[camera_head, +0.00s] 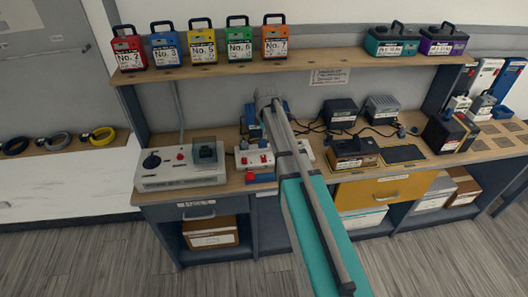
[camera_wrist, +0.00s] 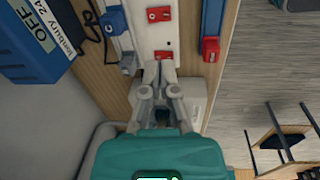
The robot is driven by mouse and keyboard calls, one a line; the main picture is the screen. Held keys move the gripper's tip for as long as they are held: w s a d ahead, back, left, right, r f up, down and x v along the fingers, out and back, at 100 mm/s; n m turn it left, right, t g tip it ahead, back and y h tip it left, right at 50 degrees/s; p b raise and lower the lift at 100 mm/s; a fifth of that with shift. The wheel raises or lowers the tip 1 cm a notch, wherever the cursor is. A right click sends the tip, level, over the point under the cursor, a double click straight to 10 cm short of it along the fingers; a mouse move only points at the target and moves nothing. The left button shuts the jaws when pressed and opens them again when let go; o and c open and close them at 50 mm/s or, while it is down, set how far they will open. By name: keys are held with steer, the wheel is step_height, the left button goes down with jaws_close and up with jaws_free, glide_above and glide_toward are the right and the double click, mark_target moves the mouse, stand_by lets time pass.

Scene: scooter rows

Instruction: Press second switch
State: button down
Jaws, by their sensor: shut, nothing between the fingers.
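A white switch panel (camera_wrist: 145,33) with red switches lies along the bench in the wrist view. One red switch (camera_wrist: 159,14) is near the top of that view, and another (camera_wrist: 163,55) shows right at my fingertips. My gripper (camera_wrist: 159,66) is shut and empty, its tips over or beside this nearer switch; I cannot tell whether they touch. The head view shows a white box with red switches (camera_head: 254,158) on the bench, partly hidden by my arm. My gripper cannot be made out there. Which switch counts as second is not marked.
A larger control box (camera_head: 180,179) with a black knob stands left on the bench. A blue box (camera_wrist: 32,38) and a red-and-blue part (camera_wrist: 210,48) flank the panel. Black adapters with cables (camera_head: 340,112) sit to the right. A shelf (camera_head: 290,66) with coloured cases runs above.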

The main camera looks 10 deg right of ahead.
mark_target(264, 156)
steer(key=shift+w+d+r+n, duration=0.1)
steer(key=shift+w+r+n, duration=0.05)
steer(key=shift+w+n, duration=0.35)
steer(key=shift+w, duration=0.1)
steer(key=f+b, duration=0.4)
steer(key=w+f+b, duration=0.1)
steer(key=f+b, duration=0.8)
steer(key=f, duration=0.1)
steer(key=shift+w+b, duration=0.3)
steer(key=shift+b, duration=0.1)
stand_by(0.4)
stand_by(0.4)
